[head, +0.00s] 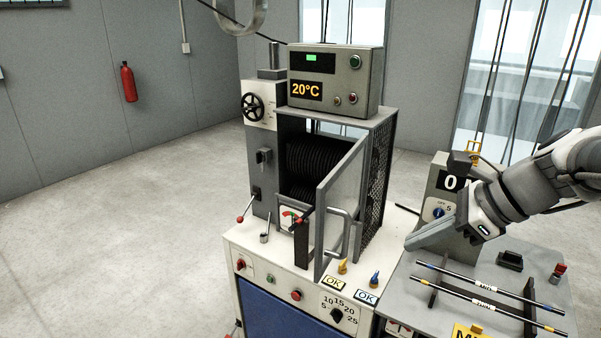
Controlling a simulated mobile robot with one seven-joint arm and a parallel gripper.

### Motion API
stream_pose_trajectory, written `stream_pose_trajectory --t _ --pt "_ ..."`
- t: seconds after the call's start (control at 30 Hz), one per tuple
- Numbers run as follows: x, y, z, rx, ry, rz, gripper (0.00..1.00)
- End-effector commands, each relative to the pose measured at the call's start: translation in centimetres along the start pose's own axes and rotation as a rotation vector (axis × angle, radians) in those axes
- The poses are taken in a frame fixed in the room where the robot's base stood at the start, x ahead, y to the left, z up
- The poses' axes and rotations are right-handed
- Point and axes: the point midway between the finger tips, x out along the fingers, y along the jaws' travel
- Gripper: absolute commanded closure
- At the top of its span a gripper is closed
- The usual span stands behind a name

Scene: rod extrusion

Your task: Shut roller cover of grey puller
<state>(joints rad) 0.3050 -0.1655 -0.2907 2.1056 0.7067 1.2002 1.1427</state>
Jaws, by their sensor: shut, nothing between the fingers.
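The grey puller (264,172) stands on a white and blue cabinet in the middle of the head view. Dark ribbed rollers (312,165) show inside its housing. Its roller cover (338,192), a pale framed panel with a bar handle (347,225) on its front face, stands swung open toward the front right. My gripper (412,243) comes in from the right and is shut and empty. It is to the right of the cover and appears apart from it. Part of the rollers is hidden behind the cover.
A grey side table (470,320) at right holds two dark rods (480,290) on supports and a grey box (436,190) with a dial. A small red-tipped lever (243,218) sticks up at the cabinet's left. A control box (335,78) reading 20°C tops the puller. Floor at left is clear.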

Motion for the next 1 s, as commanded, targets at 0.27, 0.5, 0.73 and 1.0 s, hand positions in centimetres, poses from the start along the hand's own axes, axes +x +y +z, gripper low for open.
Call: stream_pose_trajectory --t 0.27,0.5,0.73,1.0 --pt "-0.6 -2.5 -0.3 0.274 -0.079 -0.004 1.00" --pt "3.0 -2.4 0.0 0.275 -0.078 0.002 1.00" --pt "8.1 -2.5 0.3 0.272 -0.076 0.001 1.00" --pt "11.0 -3.2 2.7 0.269 -0.076 -0.003 1.00"
